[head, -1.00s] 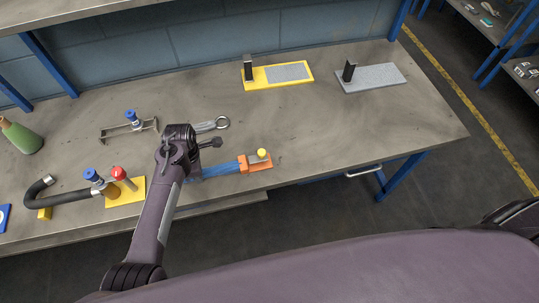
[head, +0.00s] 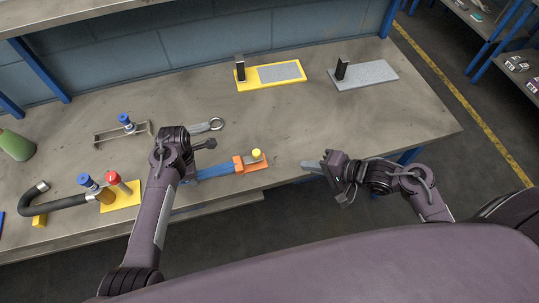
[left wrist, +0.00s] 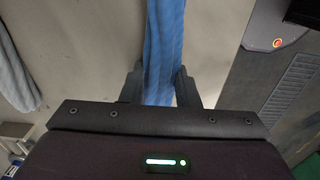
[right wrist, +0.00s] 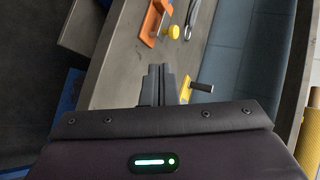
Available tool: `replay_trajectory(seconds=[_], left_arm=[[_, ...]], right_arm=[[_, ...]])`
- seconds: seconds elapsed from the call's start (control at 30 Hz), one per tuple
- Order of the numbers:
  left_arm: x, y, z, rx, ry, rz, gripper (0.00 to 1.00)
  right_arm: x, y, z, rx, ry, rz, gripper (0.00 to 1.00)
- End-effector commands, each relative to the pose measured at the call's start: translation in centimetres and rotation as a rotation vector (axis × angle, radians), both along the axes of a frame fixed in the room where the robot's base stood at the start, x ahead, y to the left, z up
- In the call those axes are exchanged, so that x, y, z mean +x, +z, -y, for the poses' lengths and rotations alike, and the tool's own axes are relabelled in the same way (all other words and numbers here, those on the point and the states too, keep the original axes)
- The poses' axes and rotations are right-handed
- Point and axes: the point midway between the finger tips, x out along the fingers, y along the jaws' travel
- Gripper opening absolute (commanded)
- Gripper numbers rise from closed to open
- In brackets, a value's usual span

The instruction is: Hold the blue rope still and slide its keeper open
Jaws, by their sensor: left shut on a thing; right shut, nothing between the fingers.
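The blue rope (head: 216,171) lies along the front of the workbench, its right end at an orange keeper (head: 238,164) on an orange base (head: 253,168) with a yellow knob (head: 256,153). My left gripper (left wrist: 160,88) is shut on the rope, which runs between its fingers in the left wrist view; in the head view the left wrist hides its fingertips. My right gripper (head: 308,165) is shut and empty, to the right of the keeper and apart from it. The keeper (right wrist: 152,22) and knob (right wrist: 173,32) also show in the right wrist view, ahead of the right fingers (right wrist: 158,70).
A grey bar with a metal ring (head: 217,124) lies behind the left wrist. A yellow plate (head: 287,74) and a grey plate (head: 365,75), each with a black post, stand at the back. A black hose (head: 62,206) and valves are at left. The bench's middle is clear.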

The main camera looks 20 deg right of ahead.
Motion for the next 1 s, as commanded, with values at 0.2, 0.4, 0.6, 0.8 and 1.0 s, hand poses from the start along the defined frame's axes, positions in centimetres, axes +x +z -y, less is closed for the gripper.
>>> replay_trajectory(seconds=[0.2, 0.4, 0.6, 0.8, 1.0], left_arm=[[0.0, 0.0, 0.0, 0.0, 0.0, -0.001, 0.04], [0.0, 0.0, 0.0, 0.0, 0.0, -0.001, 0.04], [0.0, 0.0, 0.0, 0.0, 0.0, -0.001, 0.04], [0.0, 0.0, 0.0, 0.0, 0.0, 0.0, 0.04], [0.0, 0.0, 0.0, 0.0, 0.0, 0.0, 0.04]], right_arm=[[0.0, -0.1, 0.0, 0.0, -0.001, 0.0, 0.0], [0.8, -0.6, -0.7, 0.002, -0.004, 0.001, 0.0], [3.2, -2.4, -3.1, 0.002, -0.001, 0.002, 0.0], [5.8, -4.6, -5.7, 0.002, -0.002, 0.002, 0.0], [7.9, -5.0, -7.9, 0.0, 0.0, 0.002, 0.0]])
